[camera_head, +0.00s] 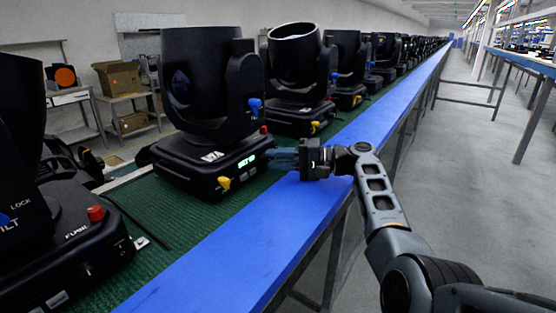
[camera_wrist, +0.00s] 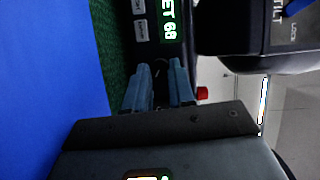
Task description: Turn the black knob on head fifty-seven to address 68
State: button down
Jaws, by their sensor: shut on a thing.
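The moving head in front of my gripper (camera_head: 284,159) is a black lamp on a black base (camera_head: 205,165), upright on the green mat. Its lit green display (camera_head: 246,161) is too small to read in the head view. In the wrist view the display (camera_wrist: 170,20) is turned sideways and shows "ET 68", its start cut off. My blue-grey fingers (camera_wrist: 160,78) are shut on the black knob (camera_wrist: 160,68) beside the display. The knob is mostly hidden between the fingertips. I cannot read a head number.
More moving heads (camera_head: 297,75) stand in a row behind, and one stands close at left with a red button (camera_head: 96,213). A blue strip (camera_head: 250,250) edges the bench. The grey aisle floor (camera_head: 480,200) at right is free.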

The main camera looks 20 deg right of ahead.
jog(key=shift+f, duration=0.1)
jog(key=c, duration=1.2)
grip_release()
jog(key=shift+c, duration=0.2)
jog(key=shift+d, duration=0.1)
jog(key=b+v, duration=0.1)
jog(key=v, duration=0.6)
jog(key=shift+s+d, duration=0.2)
jog(key=shift+d, duration=0.1)
jog(key=shift+d, duration=0.1)
